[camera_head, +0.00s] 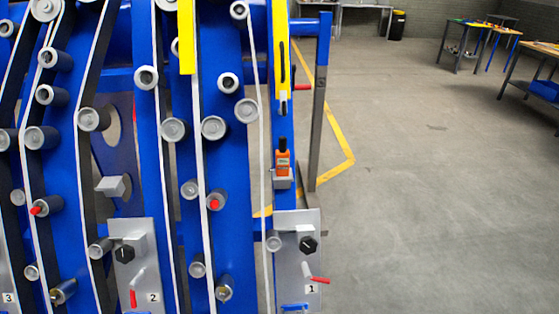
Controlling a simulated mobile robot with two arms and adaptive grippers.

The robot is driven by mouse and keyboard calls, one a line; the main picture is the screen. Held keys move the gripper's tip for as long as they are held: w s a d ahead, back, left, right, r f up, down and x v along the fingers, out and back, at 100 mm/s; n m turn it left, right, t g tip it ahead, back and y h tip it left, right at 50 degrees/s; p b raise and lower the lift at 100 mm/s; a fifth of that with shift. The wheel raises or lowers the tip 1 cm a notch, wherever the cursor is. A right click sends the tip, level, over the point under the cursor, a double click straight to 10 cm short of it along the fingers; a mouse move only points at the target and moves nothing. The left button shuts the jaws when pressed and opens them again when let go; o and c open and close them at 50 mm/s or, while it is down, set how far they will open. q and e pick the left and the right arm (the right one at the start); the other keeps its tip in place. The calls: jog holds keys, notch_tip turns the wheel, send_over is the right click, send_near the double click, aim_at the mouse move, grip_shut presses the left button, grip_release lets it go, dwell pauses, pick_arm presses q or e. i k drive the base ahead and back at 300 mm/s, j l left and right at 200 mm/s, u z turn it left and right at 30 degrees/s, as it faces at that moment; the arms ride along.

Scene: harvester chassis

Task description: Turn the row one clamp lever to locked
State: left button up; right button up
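The row one plate (294,224) is a grey metal panel low on the chassis, marked with a "1" label (311,289). It carries a black knob (308,245) and, below that, a lever with a red handle (319,280). This lever's red end points right and slightly down. The row two plate (145,240), marked "2", has a similar lever (133,298) whose red end points down. I cannot tell from the picture which position counts as locked. Neither of my grippers is in view.
Blue chassis panels (228,130) with rollers and white belts fill the left half. Yellow bars (186,40) hang at the top. An orange device (283,162) sits above the row one plate. The grey floor (430,200) to the right is clear, with tables (464,45) far back.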

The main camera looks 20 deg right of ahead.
aim_at(319, 280)
jog(key=z, duration=1)
